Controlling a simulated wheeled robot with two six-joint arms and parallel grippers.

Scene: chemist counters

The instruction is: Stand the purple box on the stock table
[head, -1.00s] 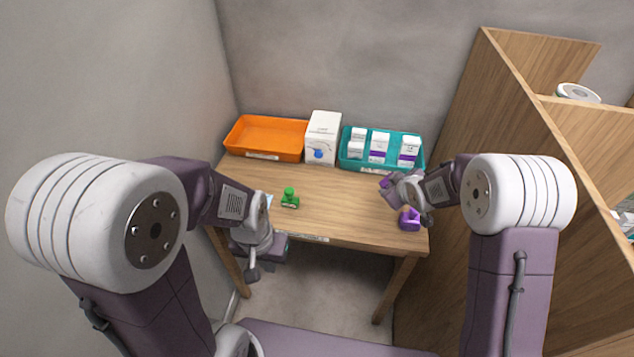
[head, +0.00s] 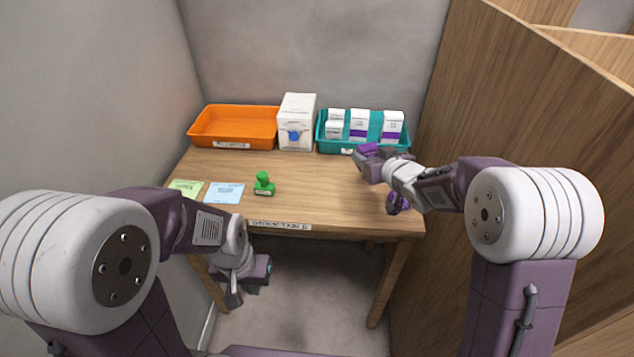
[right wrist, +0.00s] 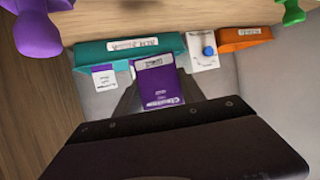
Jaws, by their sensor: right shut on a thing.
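The purple box (right wrist: 157,82) has a purple face with a white label band and is between my right gripper's fingers in the right wrist view. My right gripper (head: 367,157) is shut on it above the right part of the stock table (head: 300,195), just in front of the teal tray. In the head view the box is hard to tell apart from the purple gripper. Whether it touches the table cannot be told. My left gripper (head: 255,275) hangs empty-looking in front of the table's front edge; its fingers are not clear.
The teal tray (head: 340,149) holds several white-and-purple boxes. A white box (head: 298,108) with a blue knobbed item and an orange tray (head: 235,130) stand left of it. A green stamp (head: 264,184), a purple stamp (head: 397,203) and two paper notes are on the table. The table's middle is clear.

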